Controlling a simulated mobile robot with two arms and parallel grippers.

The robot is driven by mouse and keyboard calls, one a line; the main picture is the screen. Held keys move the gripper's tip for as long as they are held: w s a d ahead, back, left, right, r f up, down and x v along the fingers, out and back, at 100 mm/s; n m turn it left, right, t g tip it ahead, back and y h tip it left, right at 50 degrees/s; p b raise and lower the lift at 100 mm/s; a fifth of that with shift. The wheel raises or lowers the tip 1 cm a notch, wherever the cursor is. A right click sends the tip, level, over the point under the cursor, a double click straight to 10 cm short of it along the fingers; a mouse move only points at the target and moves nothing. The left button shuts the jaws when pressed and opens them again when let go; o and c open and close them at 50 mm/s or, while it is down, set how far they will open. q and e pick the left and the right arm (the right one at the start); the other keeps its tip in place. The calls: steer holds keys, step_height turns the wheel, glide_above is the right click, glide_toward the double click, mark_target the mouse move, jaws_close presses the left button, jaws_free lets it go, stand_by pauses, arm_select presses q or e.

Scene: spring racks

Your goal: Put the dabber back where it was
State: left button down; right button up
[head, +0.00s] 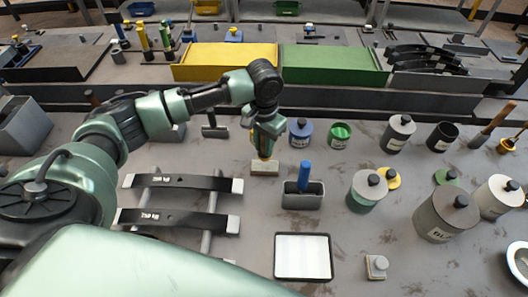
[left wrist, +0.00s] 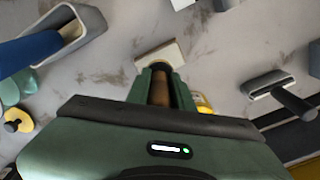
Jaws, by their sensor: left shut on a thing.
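My left gripper (head: 266,140) points down over the middle of the table. It is shut on the dabber, which has a brown wooden handle (left wrist: 160,89) and a pale cream block head (head: 264,168). The head also shows beyond the fingertips in the left wrist view (left wrist: 160,57). The gripper (left wrist: 159,82) hides part of the handle. The dabber head is at or close above the tabletop; I cannot tell whether it touches. My right gripper is not in view.
A grey holder (head: 303,202) with a blue handle (head: 304,176) stands just right of the dabber. A blue pot (head: 300,133) and a green pot (head: 339,135) stand behind. A rack with dark springs (head: 180,182) is left. A white-topped tray (head: 303,257) lies in front.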

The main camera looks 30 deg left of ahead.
arm_select(q)
step_height(320, 180, down, 3)
steer(key=shift+f+p, duration=0.2)
steer(key=shift+p, duration=0.1)
steer(key=shift+f, duration=0.5)
steer(key=c, duration=1.2)
jaws_free()
steer(key=shift+f, duration=0.15)
steer(key=shift+c, duration=0.2)
step_height(320, 180, up, 11)
steer(key=b, duration=0.2)
steer(key=shift+b, duration=0.3)
steer(key=shift+r, duration=0.7)
